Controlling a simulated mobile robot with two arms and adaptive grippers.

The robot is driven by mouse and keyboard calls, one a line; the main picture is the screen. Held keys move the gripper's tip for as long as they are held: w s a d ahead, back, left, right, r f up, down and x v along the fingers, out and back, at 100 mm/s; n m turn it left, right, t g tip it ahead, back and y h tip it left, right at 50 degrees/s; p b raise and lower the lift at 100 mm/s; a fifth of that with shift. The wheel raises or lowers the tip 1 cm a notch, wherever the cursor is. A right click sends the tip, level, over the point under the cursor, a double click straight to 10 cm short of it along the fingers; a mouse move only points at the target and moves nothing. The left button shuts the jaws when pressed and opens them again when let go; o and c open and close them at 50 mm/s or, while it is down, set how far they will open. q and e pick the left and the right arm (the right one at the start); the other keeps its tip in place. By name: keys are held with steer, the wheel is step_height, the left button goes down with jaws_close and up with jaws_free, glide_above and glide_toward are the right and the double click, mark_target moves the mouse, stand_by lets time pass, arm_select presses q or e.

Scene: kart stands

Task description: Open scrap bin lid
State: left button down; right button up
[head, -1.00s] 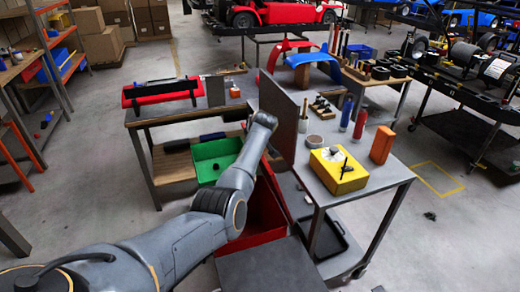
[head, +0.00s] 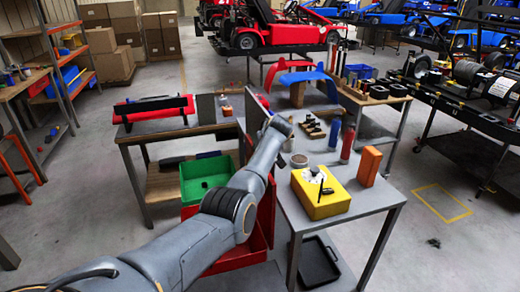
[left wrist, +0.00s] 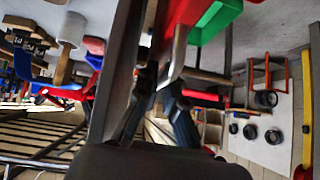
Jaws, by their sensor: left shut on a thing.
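The red scrap bin (head: 258,222) stands beside the left long edge of the grey workbench, partly hidden by my left arm. Its red inside shows, so it is at least partly open. Its grey lid (head: 256,112) stands raised, nearly upright and seen almost edge-on, behind my left wrist. In the left wrist view the lid is a long grey slab (left wrist: 118,75). My left gripper (left wrist: 163,88) is shut at the lid's edge; the exact contact is dark and unclear. In the head view its fingertips are hidden. My right gripper is not in view.
A green bin (head: 205,172) sits left of the scrap bin. The workbench (head: 365,198) holds a yellow box (head: 320,195), an orange block (head: 369,166) and bottles. A black tray (head: 318,262) lies below it. Open floor lies to the right.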

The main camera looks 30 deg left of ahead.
arm_select(q)
steer(key=c, duration=1.4)
jaws_free()
steer(key=shift+d+f, duration=0.1)
steer(key=shift+f, duration=0.05)
steer(key=shift+c, duration=0.2)
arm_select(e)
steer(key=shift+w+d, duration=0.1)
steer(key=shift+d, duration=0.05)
arm_select(q)
steer(key=shift+v, duration=0.8)
steer(key=v, duration=1)
steer(key=shift+s+d, duration=0.1)
